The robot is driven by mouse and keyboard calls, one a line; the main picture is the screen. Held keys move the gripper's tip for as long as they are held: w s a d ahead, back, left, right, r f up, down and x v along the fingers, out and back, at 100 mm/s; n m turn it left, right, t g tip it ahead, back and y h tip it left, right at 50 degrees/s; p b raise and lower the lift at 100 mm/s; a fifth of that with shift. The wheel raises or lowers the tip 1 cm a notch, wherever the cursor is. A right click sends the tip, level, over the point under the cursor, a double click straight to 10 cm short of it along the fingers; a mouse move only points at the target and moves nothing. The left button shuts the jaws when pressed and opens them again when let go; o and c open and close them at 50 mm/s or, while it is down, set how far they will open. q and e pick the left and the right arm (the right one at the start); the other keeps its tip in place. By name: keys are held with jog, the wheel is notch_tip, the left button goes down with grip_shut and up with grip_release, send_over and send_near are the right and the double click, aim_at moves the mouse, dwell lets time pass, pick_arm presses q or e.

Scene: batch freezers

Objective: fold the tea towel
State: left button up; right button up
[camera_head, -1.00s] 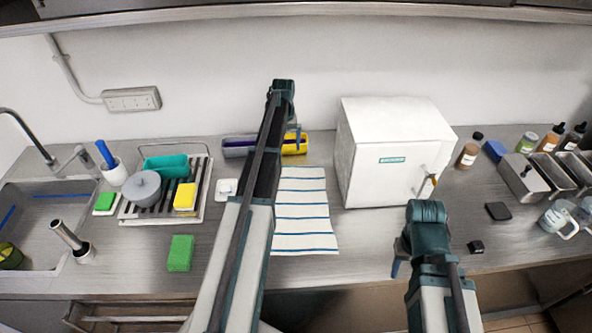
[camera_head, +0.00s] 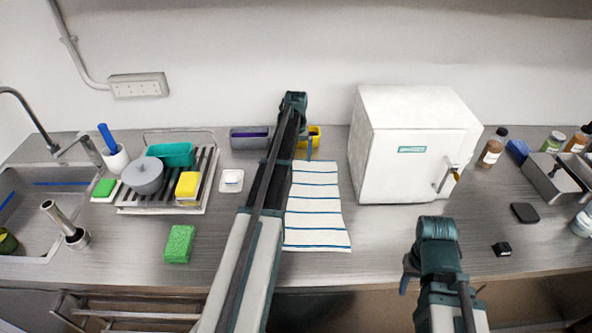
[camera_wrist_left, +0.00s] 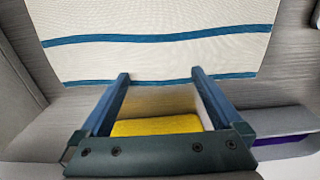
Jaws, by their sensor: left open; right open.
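The tea towel (camera_head: 318,208), white with blue stripes, lies flat and spread on the metal worktop, left of the white box. My left arm covers part of its left side in the head view. My left gripper (camera_head: 306,146) is at the towel's far end. In the left wrist view, the open fingers of the left gripper (camera_wrist_left: 160,76) point at the towel's striped end (camera_wrist_left: 165,55), with nothing between the fingertips but towel edge and worktop below. My right gripper (camera_head: 405,280) is near the worktop's front edge, right of the towel and apart from it; its fingers are mostly hidden.
A yellow container (camera_head: 315,134) and a grey container with purple inside (camera_head: 249,138) stand behind the towel. The white box (camera_head: 415,145) stands right of it. A green sponge (camera_head: 180,244) and a dish rack (camera_head: 208,180) are to the left.

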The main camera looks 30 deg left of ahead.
pick_arm(q)
jog(key=shift+f, duration=0.15)
grip_shut()
dwell(1.0)
